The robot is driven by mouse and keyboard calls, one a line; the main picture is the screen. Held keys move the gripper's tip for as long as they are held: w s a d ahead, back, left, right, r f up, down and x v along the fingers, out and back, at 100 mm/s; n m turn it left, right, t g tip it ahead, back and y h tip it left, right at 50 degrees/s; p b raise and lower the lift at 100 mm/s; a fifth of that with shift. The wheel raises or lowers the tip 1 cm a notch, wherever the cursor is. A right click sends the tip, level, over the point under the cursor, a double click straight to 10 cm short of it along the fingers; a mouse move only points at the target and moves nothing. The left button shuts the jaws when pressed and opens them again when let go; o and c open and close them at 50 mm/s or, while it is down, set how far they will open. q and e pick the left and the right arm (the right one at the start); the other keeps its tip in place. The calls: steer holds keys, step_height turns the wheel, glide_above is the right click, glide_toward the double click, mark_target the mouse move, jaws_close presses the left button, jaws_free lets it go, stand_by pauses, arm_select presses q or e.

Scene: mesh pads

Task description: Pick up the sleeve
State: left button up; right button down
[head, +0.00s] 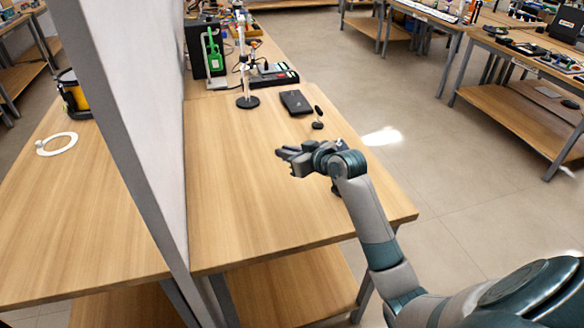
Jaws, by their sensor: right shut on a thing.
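My right arm reaches in from the lower right over the wooden table. My right gripper (284,155) is above the tabletop, pointing left. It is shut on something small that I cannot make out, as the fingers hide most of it. A flat black rectangular item (296,102), which may be the sleeve, lies on the table beyond the gripper and apart from it. I cannot tell for sure which thing is the sleeve. My left gripper is not in view.
A small black stand (318,119) is just beyond my right gripper. A clear upright post on a round black base (247,100) and a black device (272,76) stand farther back. A grey partition (130,110) borders the table's left side. The near tabletop (235,215) is clear.

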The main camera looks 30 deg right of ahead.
steer(key=shift+w+r, duration=0.25)
steer(key=shift+w, duration=0.1)
stand_by(0.4)
steer(key=s+a+r+n+g+y, duration=0.1)
steer(key=s+a+n+y, duration=0.3)
steer(key=s+a, duration=0.4)
steer(key=s+a+r+n+g+y, duration=0.2)
steer(key=s+a+n+g+y, duration=0.2)
steer(key=s+a, duration=0.4)
steer(key=s+n+y, duration=0.1)
steer(key=s, duration=0.4)
steer(key=shift+s+a+r+g, duration=0.25)
steer(key=shift+s+a+g, duration=0.05)
steer(key=shift+s, duration=0.1)
